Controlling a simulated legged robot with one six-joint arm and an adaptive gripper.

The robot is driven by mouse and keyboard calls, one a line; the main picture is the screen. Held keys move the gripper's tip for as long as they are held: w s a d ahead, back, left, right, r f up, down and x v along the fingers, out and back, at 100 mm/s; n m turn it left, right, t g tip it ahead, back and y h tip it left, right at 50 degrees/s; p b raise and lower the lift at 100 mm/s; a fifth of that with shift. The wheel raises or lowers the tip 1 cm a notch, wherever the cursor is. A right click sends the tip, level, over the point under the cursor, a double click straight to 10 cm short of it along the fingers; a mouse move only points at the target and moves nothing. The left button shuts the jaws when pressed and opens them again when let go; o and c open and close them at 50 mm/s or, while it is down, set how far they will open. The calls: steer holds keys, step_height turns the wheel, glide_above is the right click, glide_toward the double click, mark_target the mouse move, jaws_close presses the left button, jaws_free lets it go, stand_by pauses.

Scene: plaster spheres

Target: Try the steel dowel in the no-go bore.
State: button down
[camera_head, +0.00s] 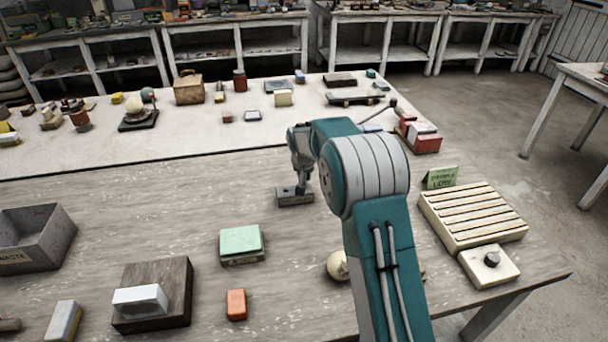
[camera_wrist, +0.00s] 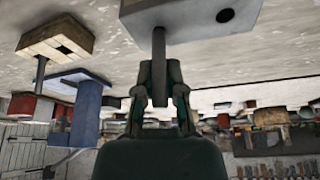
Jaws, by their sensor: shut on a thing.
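The grey gauge block (camera_head: 294,198) lies on the bench near the middle; it also fills the top of the wrist view (camera_wrist: 190,28). One dark bore (camera_wrist: 226,15) shows open, to the right of the dowel. My gripper (camera_head: 301,172) points down above the block. In the wrist view its fingers (camera_wrist: 160,82) are shut on the steel dowel (camera_wrist: 159,52). The dowel's far end overlaps the block's face, left of the open bore. I cannot tell whether it is inside a bore or only at the surface, nor which bore is the no-go one.
A slotted cream rack (camera_head: 472,215), a green sign (camera_head: 440,178) and a small cream block (camera_head: 489,265) stand at right. A green-topped box (camera_head: 240,243), an orange block (camera_head: 236,304) and a grey waste bin (camera_head: 38,238) are left of my arm. The bench left of the gauge block is clear.

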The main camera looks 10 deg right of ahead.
steer(key=shift+r, duration=0.15)
steer(key=shift+r, duration=0.15)
steer(key=shift+f, duration=0.25)
stand_by(1.7)
steer(key=shift+r, duration=2.4)
